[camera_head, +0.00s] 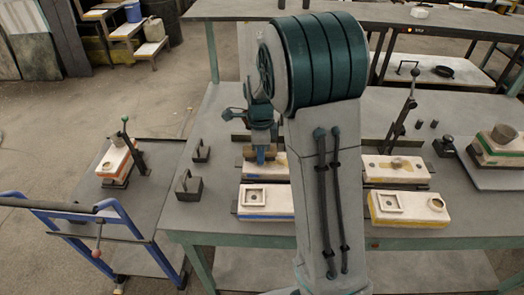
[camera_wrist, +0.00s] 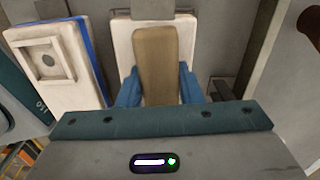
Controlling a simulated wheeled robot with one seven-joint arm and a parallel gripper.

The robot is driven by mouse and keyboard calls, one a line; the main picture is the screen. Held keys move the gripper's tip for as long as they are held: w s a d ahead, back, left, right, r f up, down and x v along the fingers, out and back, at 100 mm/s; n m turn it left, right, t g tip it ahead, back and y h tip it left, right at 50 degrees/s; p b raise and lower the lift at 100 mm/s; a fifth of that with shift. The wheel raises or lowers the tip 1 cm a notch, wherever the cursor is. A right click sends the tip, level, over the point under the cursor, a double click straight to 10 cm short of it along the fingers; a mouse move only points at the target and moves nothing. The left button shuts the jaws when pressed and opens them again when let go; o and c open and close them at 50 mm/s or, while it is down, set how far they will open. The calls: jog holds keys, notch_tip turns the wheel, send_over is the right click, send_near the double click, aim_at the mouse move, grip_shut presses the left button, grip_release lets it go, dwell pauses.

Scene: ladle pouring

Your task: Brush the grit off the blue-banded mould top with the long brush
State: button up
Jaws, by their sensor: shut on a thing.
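The blue-banded mould (camera_head: 280,207) is a pale block on the table's front edge, partly behind my arm. Its top has a square raised frame with a dark hole. In the wrist view it lies at the left (camera_wrist: 78,80), its blue band along its right edge. My gripper (camera_head: 262,158) is shut on the brown long brush (camera_wrist: 157,65), between its blue fingers. The brush is over another pale mould piece (camera_wrist: 122,45) behind the blue-banded one; I cannot tell whether they touch. The bristles are hidden. I cannot make out grit on the blue-banded top.
A yellow-banded mould (camera_head: 408,211) lies right of my arm, with another pale block (camera_head: 395,170) behind it. Dark weights (camera_head: 188,187) stand left. A green-banded mould (camera_head: 497,147) is at far right. A cart (camera_head: 150,218) with another mould (camera_head: 115,160) stands left.

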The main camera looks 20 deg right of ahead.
aim_at(275, 149)
jog(key=shift+s+d, duration=0.3)
jog(key=shift+d, duration=0.7)
jog(key=shift+s+d, duration=0.25)
jog(key=shift+d, duration=0.7)
jog(key=shift+s+d, duration=0.25)
jog(key=shift+d, duration=0.55)
jog(key=shift+s+d, duration=0.25)
jog(key=shift+d, duration=0.55)
jog(key=shift+s+d+f+b, duration=0.1)
jog(key=shift+s+d, duration=0.15)
jog(key=shift+d, duration=0.35)
jog(key=shift+s+d+f+b, duration=0.1)
jog(key=shift+s+d, duration=0.1)
jog(key=shift+d, duration=0.35)
jog(key=shift+s+d+f+b, duration=0.1)
jog(key=shift+s+d, duration=0.15)
jog(key=shift+d, duration=0.35)
jog(key=shift+c, duration=0.5)
grip_shut()
jog(key=shift+w+r+p, duration=0.15)
jog(key=shift+r+p, duration=2.3)
jog(key=shift+r, duration=0.65)
jog(key=shift+r, duration=0.1)
